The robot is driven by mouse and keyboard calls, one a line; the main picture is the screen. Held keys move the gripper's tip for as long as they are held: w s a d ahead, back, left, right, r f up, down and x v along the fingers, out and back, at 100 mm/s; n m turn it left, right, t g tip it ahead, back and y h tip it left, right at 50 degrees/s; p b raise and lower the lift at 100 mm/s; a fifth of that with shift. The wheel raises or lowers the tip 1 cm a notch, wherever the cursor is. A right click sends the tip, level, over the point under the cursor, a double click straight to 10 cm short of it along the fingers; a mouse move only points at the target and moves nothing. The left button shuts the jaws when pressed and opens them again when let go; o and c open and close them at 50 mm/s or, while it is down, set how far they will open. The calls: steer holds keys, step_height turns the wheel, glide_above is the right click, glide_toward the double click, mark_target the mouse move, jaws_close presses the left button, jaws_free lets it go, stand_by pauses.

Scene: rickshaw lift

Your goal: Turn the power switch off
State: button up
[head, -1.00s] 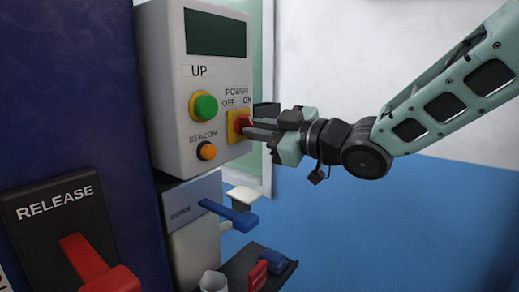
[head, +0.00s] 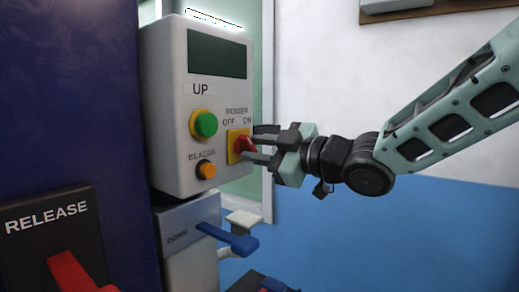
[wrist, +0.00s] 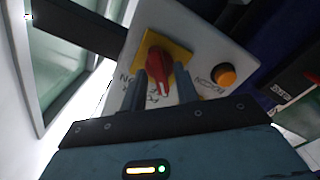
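The power switch (head: 246,146) is a red knob on a yellow plate on a white control box (head: 175,110), under the lettering POWER, OFF and ON. In the wrist view the red knob (wrist: 158,72) has a white mark at its lower end, pointing towards the lettering. The fingers hide part of that lettering. My gripper (head: 262,145) reaches in from the right, fingers apart. In the wrist view my gripper (wrist: 162,82) has one finger on each side of the knob's lower part. I cannot tell whether either finger touches it.
The box also bears a green UP button (head: 206,124), an orange BEACON button (head: 206,171) and a dark display (head: 217,54). A blue DOWN lever (head: 235,240) sticks out below. A red RELEASE lever (head: 75,273) is at the lower left.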

stand_by(0.4)
steer(key=b+v, duration=0.1)
steer(key=v, duration=1.6)
steer(key=shift+s, duration=0.2)
steer(key=shift+w+d+f, duration=0.1)
steer(key=shift+d, duration=0.05)
